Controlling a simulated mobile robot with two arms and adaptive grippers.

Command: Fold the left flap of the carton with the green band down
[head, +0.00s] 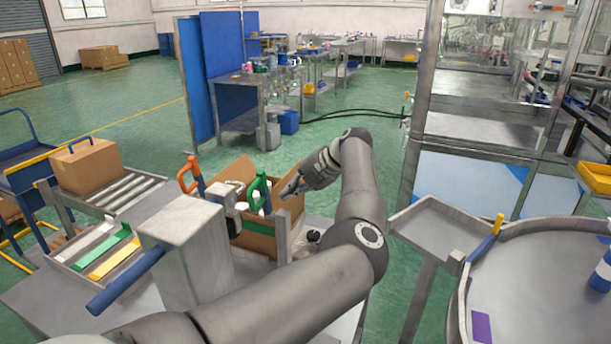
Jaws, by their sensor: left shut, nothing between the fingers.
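The carton with the green band (262,228) stands open near the middle of the head view, its band running along the front. White items show inside its opening. A brown flap (236,170) stands up at its back left; the left side is partly hidden by a grey post and a dispenser. My left gripper (286,192) is shut and empty, over the carton's right part, pointing down and left. Whether it touches the carton, I cannot tell. My right gripper is not in view.
A grey block with a blue bar (125,282) stands in front left. A closed carton (87,166) sits on rollers at left. An empty metal tray (440,225) lies right.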

